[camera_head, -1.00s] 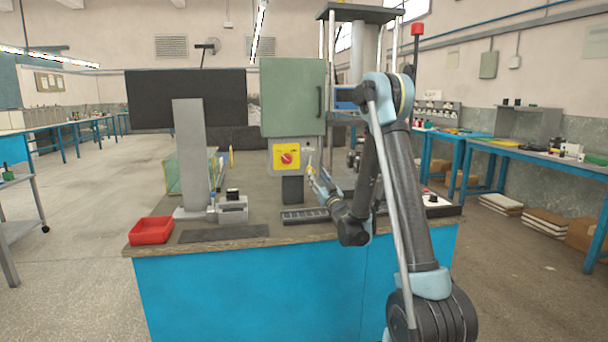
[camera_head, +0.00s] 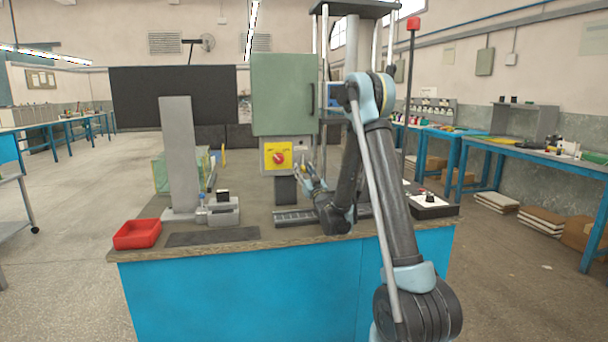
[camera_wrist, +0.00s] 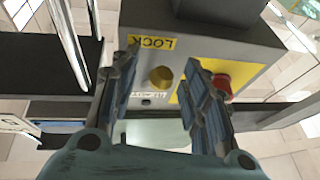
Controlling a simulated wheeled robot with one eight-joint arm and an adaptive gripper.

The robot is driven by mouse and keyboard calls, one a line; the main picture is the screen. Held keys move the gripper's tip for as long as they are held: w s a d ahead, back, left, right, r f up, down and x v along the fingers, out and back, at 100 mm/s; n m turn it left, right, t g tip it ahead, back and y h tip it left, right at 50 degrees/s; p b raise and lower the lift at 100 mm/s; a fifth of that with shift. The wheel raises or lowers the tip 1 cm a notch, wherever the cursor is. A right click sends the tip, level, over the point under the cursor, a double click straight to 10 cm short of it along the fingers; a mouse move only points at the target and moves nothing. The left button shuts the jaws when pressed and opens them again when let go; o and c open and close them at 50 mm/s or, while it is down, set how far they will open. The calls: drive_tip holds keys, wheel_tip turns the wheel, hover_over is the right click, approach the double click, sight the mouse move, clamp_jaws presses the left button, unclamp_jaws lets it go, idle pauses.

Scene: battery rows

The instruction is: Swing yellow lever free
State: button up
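A grey control box (camera_head: 290,144) hangs below a green cabinet and carries a yellow plate with a red knob (camera_head: 278,158). The yellow lever shows in the wrist view as a round yellow end (camera_wrist: 160,77), beside the LOCK label and near the red knob (camera_wrist: 222,85). My gripper (camera_wrist: 160,62) is open. Its two fingers stand on either side of the yellow end, with visible gaps. In the head view my gripper (camera_head: 304,170) is at the right part of the box front, and it partly hides the lever there.
The green cabinet (camera_head: 283,95) is above the box. A grey post (camera_head: 180,150) and a red tray (camera_head: 138,234) stand left on the bench. A black rack (camera_head: 296,217) lies below my arm. A white-topped black box (camera_head: 432,205) sits at the right.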

clamp_jaws()
drive_tip(key=shift+w+d+n+g+y, duration=0.1)
drive_tip(key=shift+d+n+g+y, duration=0.25)
drive_tip(key=shift+n, duration=0.55)
drive_tip(key=shift+d+n+g+y, duration=0.3)
drive_tip(key=shift+n+g+y, duration=0.05)
drive_tip(key=shift+n, duration=0.55)
drive_tip(key=shift+o, duration=0.4)
unclamp_jaws()
drive_tip(key=shift+r, duration=4.95)
